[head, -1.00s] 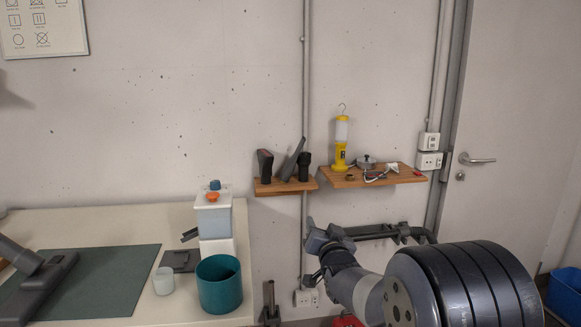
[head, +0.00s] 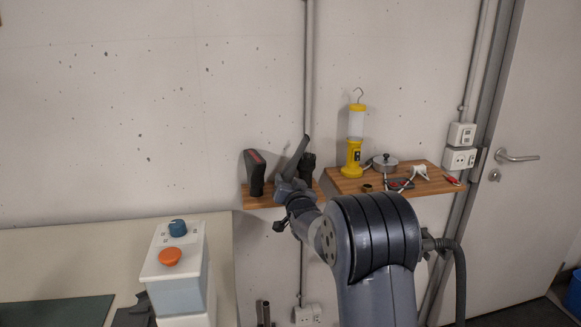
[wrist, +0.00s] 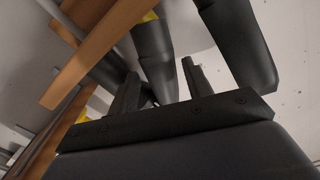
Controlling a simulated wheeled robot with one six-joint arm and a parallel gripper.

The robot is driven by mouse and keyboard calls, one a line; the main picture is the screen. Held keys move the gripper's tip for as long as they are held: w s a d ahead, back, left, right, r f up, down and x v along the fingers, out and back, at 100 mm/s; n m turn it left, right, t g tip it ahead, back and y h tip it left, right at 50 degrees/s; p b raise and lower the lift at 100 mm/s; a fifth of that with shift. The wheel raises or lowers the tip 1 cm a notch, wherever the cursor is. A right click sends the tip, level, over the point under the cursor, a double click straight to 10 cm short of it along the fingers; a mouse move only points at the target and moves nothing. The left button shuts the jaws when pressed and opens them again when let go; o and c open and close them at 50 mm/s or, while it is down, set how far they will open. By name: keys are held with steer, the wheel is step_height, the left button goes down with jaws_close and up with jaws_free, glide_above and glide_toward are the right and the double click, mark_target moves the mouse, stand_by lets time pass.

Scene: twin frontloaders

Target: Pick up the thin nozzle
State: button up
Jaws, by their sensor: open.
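The thin nozzle (head: 295,158) is a long dark-grey tube that leans to the right on the small wooden shelf, between two other nozzles. My gripper (head: 288,190) is in front of that shelf at the thin nozzle's lower end and hides its foot. In the wrist view the jaws (wrist: 160,72) are open, with a dark tube visible beyond and between them. A second dark tube stands to their right. I cannot tell for sure which of these is the thin nozzle, or whether the jaws touch anything.
A dark nozzle with a red patch (head: 256,172) stands left of the thin one, and a black nozzle (head: 307,168) stands close on its right. The larger shelf (head: 436,184) holds a yellow lamp (head: 353,150), a pot (head: 385,163) and small tools. A wall pipe (head: 309,75) runs behind.

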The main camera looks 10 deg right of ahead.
steer(key=shift+w, duration=0.25)
steer(key=c, duration=0.8)
